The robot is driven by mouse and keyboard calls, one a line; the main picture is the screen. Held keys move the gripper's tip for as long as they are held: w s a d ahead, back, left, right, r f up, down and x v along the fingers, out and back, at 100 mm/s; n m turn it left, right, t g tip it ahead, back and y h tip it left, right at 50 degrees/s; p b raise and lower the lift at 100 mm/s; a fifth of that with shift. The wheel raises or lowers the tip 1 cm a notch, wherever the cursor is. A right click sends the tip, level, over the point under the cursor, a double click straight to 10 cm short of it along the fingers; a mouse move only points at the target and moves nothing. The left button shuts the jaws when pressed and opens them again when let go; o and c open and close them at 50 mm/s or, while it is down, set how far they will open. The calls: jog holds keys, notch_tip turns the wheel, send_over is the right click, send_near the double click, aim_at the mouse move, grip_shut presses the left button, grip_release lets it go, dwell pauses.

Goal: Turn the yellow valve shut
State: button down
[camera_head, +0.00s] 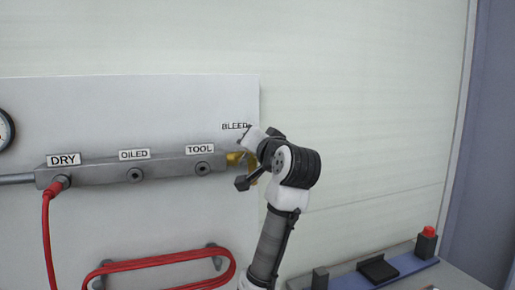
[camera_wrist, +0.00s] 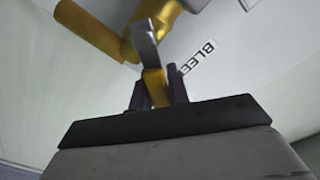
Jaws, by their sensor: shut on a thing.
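The yellow valve (camera_head: 235,158) sits at the right end of the grey manifold, below the BLEED label (camera_head: 235,126). My wrist and gripper hide most of it in the head view. In the wrist view, the brass-yellow valve body (camera_wrist: 155,14) is at the top, with a lever that is bare metal (camera_wrist: 145,45) near the body and yellow (camera_wrist: 155,87) lower down. My gripper (camera_wrist: 158,88) is shut on the yellow part of this lever, with one dark finger on each side. The BLEED label (camera_wrist: 198,57) shows just right of the fingers.
The grey manifold (camera_head: 100,174) has ports labelled DRY, OILED and TOOL. A red hose (camera_head: 47,235) hangs from the DRY port, and a coiled red hose (camera_head: 150,262) hangs below. A bench (camera_head: 410,268) with small dark items and a red-topped block (camera_head: 427,240) stands at lower right.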

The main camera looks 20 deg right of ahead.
jog(key=shift+a+r+n+b, duration=0.2)
jog(key=shift+a+n, duration=0.3)
jog(key=shift+n, duration=0.7)
jog(key=shift+a+r+n+b, duration=0.15)
jog(key=shift+a+n, duration=0.4)
jog(key=shift+n, duration=0.65)
jog(key=shift+a+r+n+b, duration=0.2)
jog(key=shift+a+n, duration=0.3)
jog(key=shift+n, duration=0.7)
jog(key=c, duration=1.3)
grip_release()
jog(key=shift+s+a, duration=0.1)
jog(key=shift+c, duration=0.2)
jog(key=s+b, duration=0.4)
jog(key=s, duration=0.9)
jog(key=shift+s+d, duration=0.25)
jog(key=shift+s, duration=0.15)
